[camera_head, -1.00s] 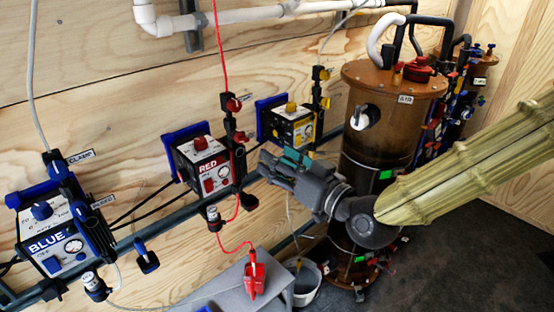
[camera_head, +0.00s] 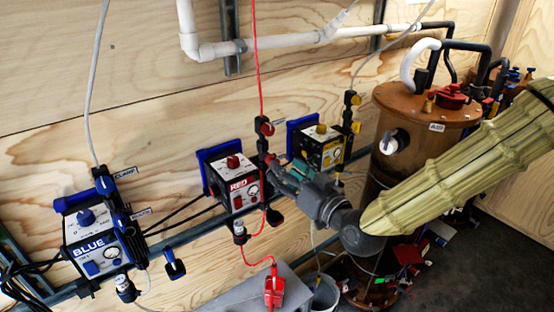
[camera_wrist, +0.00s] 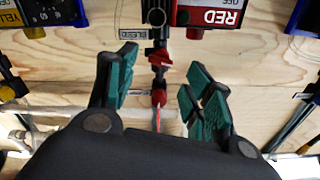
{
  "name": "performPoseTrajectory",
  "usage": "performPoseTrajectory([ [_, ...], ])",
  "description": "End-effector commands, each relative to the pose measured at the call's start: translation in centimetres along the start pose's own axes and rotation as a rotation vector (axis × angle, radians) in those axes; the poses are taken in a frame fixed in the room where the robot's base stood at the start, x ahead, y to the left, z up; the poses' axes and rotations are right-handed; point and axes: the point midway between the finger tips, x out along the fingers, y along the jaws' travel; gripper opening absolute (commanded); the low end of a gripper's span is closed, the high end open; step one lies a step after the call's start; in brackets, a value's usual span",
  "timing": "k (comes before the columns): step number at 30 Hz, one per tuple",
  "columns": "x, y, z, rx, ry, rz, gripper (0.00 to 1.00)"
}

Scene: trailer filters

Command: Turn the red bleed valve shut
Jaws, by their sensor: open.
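The red bleed valve (camera_wrist: 158,57) sits on the vertical fitting line beside the RED box, beside a small label that seems to read BLEED upside down. In the head view the valve (camera_head: 270,158) is partly hidden by my gripper (camera_head: 285,168). My gripper is open and empty, its green-padded fingers (camera_wrist: 160,72) spread to either side of the fitting line in the wrist view. No contact with the valve is evident. A second red handle (camera_wrist: 158,97) shows between the fingers, also visible higher on the line in the head view (camera_head: 265,127).
The RED box (camera_head: 238,186) stands left of the line; the YELLOW box (camera_head: 320,150) is close on the right. A red tube (camera_head: 257,60) runs up the wall. The BLUE box (camera_head: 88,240) is far left, and a brown tank (camera_head: 425,108) stands right. A red clip (camera_head: 273,290) is below.

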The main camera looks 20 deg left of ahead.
Motion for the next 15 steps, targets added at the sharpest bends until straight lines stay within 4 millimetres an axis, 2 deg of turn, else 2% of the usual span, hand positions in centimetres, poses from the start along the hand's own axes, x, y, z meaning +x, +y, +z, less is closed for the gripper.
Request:
performPoseTrajectory([
  [6, 3.0, 0.0, -0.2, 0.000, 0.000, 0.001, 0.52],
  [15, 4.4, 0.0, 0.0, 0.001, 0.000, 0.000, 0.52],
])
